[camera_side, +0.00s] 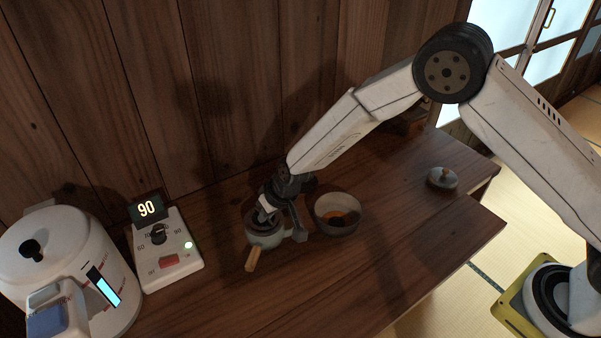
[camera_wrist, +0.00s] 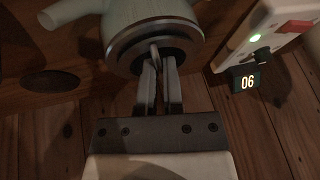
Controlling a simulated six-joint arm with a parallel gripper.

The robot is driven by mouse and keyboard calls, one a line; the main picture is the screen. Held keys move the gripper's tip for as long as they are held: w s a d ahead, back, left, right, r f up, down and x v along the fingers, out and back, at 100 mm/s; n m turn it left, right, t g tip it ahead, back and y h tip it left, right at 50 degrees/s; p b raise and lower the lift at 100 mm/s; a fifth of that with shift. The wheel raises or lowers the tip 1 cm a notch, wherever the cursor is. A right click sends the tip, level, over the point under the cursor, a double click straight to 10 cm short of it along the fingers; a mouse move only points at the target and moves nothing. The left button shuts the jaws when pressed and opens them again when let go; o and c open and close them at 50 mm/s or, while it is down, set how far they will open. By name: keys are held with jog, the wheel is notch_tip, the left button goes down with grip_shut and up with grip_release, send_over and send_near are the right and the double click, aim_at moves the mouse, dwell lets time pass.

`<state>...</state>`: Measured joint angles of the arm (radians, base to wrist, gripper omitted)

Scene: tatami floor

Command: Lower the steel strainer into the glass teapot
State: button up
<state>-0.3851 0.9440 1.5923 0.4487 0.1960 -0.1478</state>
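The teapot (camera_side: 266,239) stands on the wooden counter, pale grey-green, with a wooden side handle (camera_side: 252,259) pointing toward the front. In the wrist view its pale body (camera_wrist: 150,10) is at the top, with the round mouth facing me. The steel strainer (camera_wrist: 154,52) shows as a dark ring and a thin grip piece at the mouth; how deep it sits is hidden. My gripper (camera_side: 267,209) is directly over the pot, pointing down. In the wrist view its fingers (camera_wrist: 158,72) are close together around the strainer's grip piece.
A dark bowl (camera_side: 323,216) with orange-brown contents stands close to the right of the pot. A lid (camera_side: 442,179) lies farther right. A control box (camera_side: 168,260) reading 90 and a white kettle (camera_side: 60,260) stand left. The counter's front right is clear; a wooden wall stands behind.

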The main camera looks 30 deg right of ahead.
jog(key=o, duration=0.4)
jog(key=shift+o, duration=0.2)
jog(key=shift+r, duration=0.15)
jog(key=v, duration=0.7)
jog(key=shift+r, duration=0.25)
jog(key=shift+s, duration=0.1)
jog(key=shift+d, duration=0.1)
jog(key=s+d+r+h, duration=0.1)
jog(key=s+d+r, duration=0.2)
jog(key=s+d, duration=0.7)
jog(key=s+d+r+m+g+h, duration=0.1)
jog(key=s+d+r, duration=0.2)
jog(key=s+d, duration=0.7)
jog(key=shift+s+d+r+g+h, duration=0.3)
jog(key=shift+s+d+h, duration=0.1)
jog(key=shift+s, duration=0.1)
